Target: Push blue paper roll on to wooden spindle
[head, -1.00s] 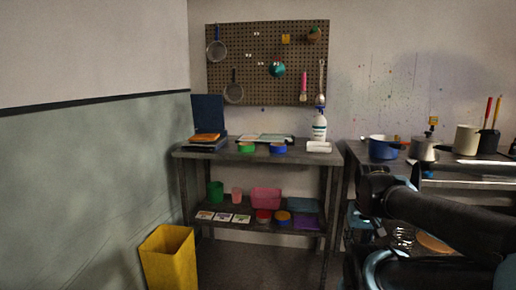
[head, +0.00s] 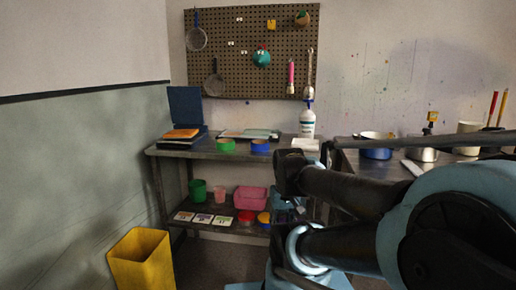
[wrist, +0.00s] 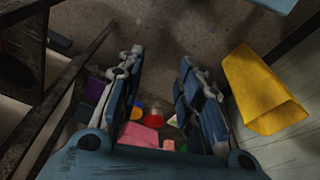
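My gripper (wrist: 160,72) is open in the wrist view, with its two blue-grey fingers apart and nothing held between them. It points down toward the floor and lower shelf. In the head view my arm fills the lower right and I cannot make out the gripper. A short blue roll-like thing (head: 260,146) lies on the left table's top, beside a similar green one (head: 226,145). I cannot tell whether it is the blue paper roll. No wooden spindle can be made out clearly in either view.
The left table (head: 190,152) stands against the wall under a pegboard (head: 240,85) with hanging tools. A yellow bin (head: 142,262) stands on the floor at its left and shows in the wrist view (wrist: 258,88). A pink container (head: 250,199) sits on the lower shelf. A blue pot (head: 376,153) stands on the right table.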

